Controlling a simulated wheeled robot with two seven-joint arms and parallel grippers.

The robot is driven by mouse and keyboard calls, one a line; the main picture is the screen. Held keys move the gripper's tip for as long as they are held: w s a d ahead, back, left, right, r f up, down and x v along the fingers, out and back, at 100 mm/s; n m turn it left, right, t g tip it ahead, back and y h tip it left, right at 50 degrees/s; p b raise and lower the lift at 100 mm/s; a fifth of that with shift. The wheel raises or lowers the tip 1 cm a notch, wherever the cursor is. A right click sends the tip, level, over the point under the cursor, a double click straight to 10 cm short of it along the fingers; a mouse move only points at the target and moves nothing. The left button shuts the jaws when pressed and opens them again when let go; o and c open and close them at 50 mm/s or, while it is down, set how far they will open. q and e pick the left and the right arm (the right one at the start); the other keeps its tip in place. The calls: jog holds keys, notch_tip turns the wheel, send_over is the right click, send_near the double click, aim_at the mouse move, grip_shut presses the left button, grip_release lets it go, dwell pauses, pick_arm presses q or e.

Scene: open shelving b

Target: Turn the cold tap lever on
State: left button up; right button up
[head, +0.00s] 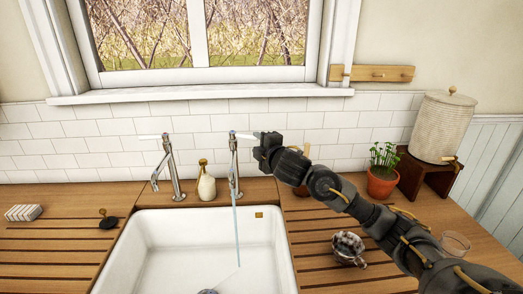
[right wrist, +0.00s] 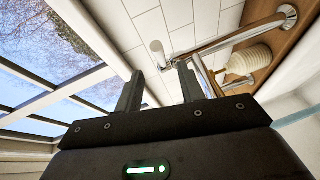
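Two chrome taps stand behind the white sink. The right tap (head: 234,165) has a short white-tipped lever on top, with a bluish spot at its pivot, and a thin stream of water (head: 237,230) runs from it into the sink. The left tap (head: 170,170) has a white lever pointing left and shows no water. My right gripper (head: 262,147) is beside the right tap's head, just to its right. In the right wrist view its fingers (right wrist: 158,88) are apart and empty, with the white lever end (right wrist: 157,50) beyond the gap; contact is unclear. My left gripper is out of view.
A soap bottle (head: 206,184) stands between the taps. The sink (head: 160,235) is in front. A potted plant (head: 382,175), a mug (head: 347,247) and a glass (head: 455,243) are on the right counter near my right arm. A black plug (head: 108,221) lies left.

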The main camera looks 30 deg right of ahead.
jog(key=shift+s+a+r, duration=0.1)
jog(key=shift+s+r, duration=0.1)
jog(key=shift+s, duration=1.2)
